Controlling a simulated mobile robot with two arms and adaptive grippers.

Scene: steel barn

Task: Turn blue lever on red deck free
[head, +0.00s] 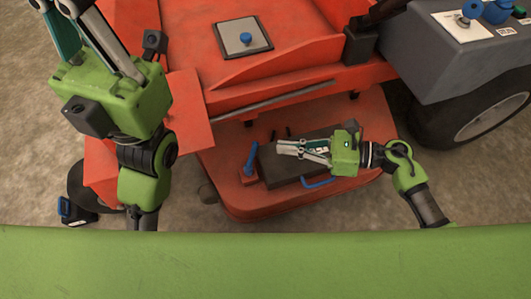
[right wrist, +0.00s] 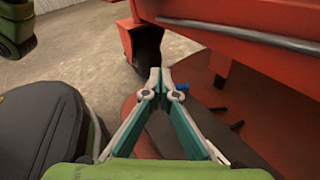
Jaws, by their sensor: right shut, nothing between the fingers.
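The blue lever (head: 251,156) stands on a small red block at the left of the red deck (head: 262,206), leaning slightly. My right gripper (head: 279,147) is shut and empty, above the dark grey box on the deck, its tips pointing left, just right of the lever and apart from it in the picture. In the right wrist view a blue end of the lever (right wrist: 183,88) shows just right of the closed fingertips (right wrist: 155,72); its lower part is hidden. My left gripper (head: 58,6) is at the upper left, fingers spread, tips cut off by the frame edge.
The dark grey box has a blue handle (head: 319,183) at its front. Short black pins (head: 275,135) stand behind it. A grey bar (head: 283,97) runs above the deck. A panel with a blue button (head: 246,38) and a black tyre (head: 470,118) are farther off.

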